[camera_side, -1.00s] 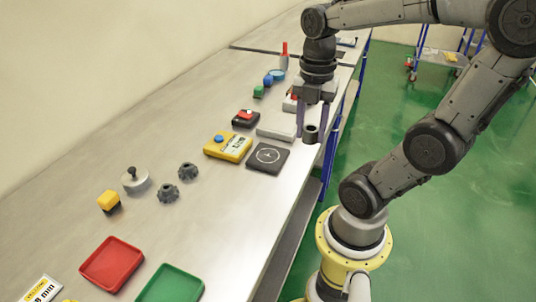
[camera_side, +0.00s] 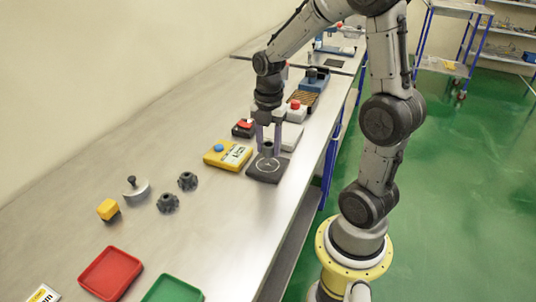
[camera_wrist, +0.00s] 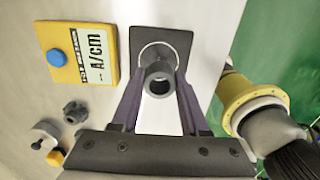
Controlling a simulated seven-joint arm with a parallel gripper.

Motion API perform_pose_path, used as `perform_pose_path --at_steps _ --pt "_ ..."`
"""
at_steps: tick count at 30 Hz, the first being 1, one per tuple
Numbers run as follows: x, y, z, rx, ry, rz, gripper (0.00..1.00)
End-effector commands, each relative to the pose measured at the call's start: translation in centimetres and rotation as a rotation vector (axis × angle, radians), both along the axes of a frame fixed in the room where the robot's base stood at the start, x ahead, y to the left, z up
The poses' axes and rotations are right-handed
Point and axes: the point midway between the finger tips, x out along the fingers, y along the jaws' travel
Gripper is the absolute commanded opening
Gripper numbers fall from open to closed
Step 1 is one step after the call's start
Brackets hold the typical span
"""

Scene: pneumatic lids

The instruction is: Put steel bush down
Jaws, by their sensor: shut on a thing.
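The steel bush (camera_wrist: 159,84) is a small dark grey hollow cylinder, upright between my gripper's fingers, with its bore facing the wrist camera. My gripper (camera_side: 268,148) is shut on the bush (camera_side: 268,147) and points down. It is over the dark square pad (camera_side: 265,173), which carries a thin white circle. In the wrist view the bush overlaps the lower part of the circle on the pad (camera_wrist: 180,38). I cannot tell whether the bush touches the pad.
A yellow meter (camera_side: 228,154) with a blue button lies left of the pad. A pale block (camera_side: 291,137) and a red-button box (camera_side: 296,110) stand behind. Two dark knobs (camera_side: 187,181), a red tray (camera_side: 111,272) and a green tray (camera_side: 172,290) are nearer.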

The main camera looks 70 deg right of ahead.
Motion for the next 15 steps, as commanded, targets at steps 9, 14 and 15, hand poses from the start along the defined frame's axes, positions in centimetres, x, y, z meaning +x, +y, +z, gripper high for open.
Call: perform_pose_path --at_steps 9,14,15 --pt "0.3 -0.1 -3.3 0.000 0.000 0.000 0.00" --pt "0.3 -0.1 -3.3 0.000 -0.001 0.000 0.00" --pt "0.3 -0.1 -3.3 0.000 -0.001 0.000 0.00"
